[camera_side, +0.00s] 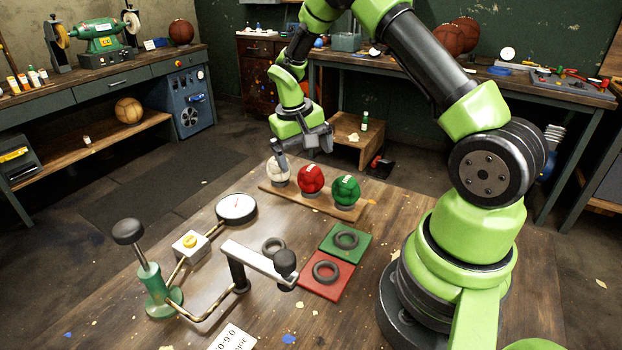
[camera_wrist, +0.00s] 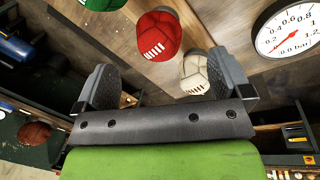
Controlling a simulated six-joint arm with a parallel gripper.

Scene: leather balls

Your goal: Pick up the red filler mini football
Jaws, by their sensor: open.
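The red mini football (camera_side: 311,180) sits in the middle of a wooden rack (camera_side: 269,190) on the table, between a white ball (camera_side: 279,173) at left and a green ball (camera_side: 345,191) at right. In the wrist view the red ball (camera_wrist: 155,38) is ahead of the fingers, with the white ball (camera_wrist: 193,72) nearer the right finger and the green ball (camera_wrist: 103,4) partly cut off at the top. My gripper (camera_side: 302,146) is above the rack, near the white and red balls. Its jaws (camera_wrist: 158,82) are open with nothing between them.
A pressure gauge (camera_side: 237,207) and a pump (camera_side: 160,290) with a green base stand at left on the table. A lever arm (camera_side: 259,259) stands in front of the rack. Red (camera_side: 325,288) and green (camera_side: 352,232) pads with black rings lie to its right.

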